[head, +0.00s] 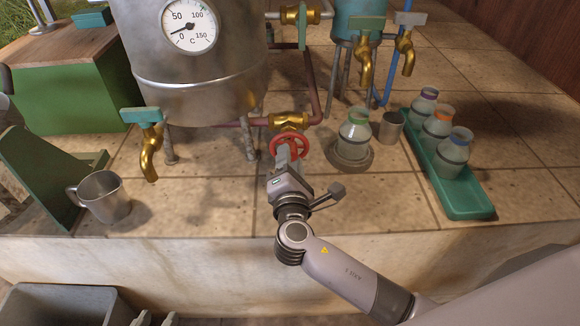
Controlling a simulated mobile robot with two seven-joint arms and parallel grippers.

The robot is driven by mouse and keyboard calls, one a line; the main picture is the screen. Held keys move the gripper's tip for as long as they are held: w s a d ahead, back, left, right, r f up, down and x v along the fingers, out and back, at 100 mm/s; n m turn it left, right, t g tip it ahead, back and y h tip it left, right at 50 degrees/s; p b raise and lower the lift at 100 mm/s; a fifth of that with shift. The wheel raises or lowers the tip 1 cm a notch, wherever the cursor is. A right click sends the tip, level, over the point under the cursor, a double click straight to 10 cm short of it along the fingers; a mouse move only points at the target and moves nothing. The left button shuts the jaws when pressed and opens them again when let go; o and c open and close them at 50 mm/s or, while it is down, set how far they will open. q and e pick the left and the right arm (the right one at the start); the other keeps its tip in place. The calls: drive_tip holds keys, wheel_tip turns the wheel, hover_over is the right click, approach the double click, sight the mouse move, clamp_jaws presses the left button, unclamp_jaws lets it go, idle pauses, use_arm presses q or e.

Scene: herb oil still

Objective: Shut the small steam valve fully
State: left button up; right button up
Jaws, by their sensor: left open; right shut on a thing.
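The small steam valve has a brass body (289,121) and a red handwheel (304,143), on a dark red pipe in front of the steel still. My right gripper (288,152) reaches up from the lower right and is shut on the red handwheel. Its fingers cover the wheel's middle and lower part, so how far the valve is turned does not show.
The steel still (195,85) with its dial stands behind. A brass tap (150,158) with a teal handle and a metal mug (104,197) are at left. A capped jar (354,136) on a round base, a metal cup (391,129) and a green tray (466,205) of jars are at right.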

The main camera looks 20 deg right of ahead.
drive_tip(key=shift+f+m+b, duration=0.2)
drive_tip(key=shift+m+b, duration=0.5)
drive_tip(key=shift+m, duration=0.5)
drive_tip(key=shift+r+m+b, duration=0.1)
drive_tip(key=shift+m+b, duration=0.4)
drive_tip(key=shift+m, duration=0.4)
use_arm(q)
drive_tip(key=shift+w+d+r+h, duration=0.15)
drive_tip(key=shift+w+d+h, duration=0.15)
drive_tip(key=shift+d, duration=0.3)
drive_tip(key=shift+w+d+r+h, duration=0.2)
drive_tip(key=shift+d+h, duration=0.1)
drive_tip(key=shift+d, duration=0.25)
drive_tip(key=shift+w+d+r+t, duration=0.1)
drive_tip(key=shift+w+t, duration=0.1)
drive_tip(key=shift+t, duration=0.1)
use_arm(e)
drive_tip(key=o, duration=1)
use_arm(q)
drive_tip(key=shift+s, duration=0.1)
use_arm(e)
drive_tip(key=shift+o, duration=0.2)
drive_tip(key=shift+r, duration=0.1)
use_arm(q)
drive_tip(key=shift+f, duration=0.2)
use_arm(e)
drive_tip(key=shift+s, duration=0.1)
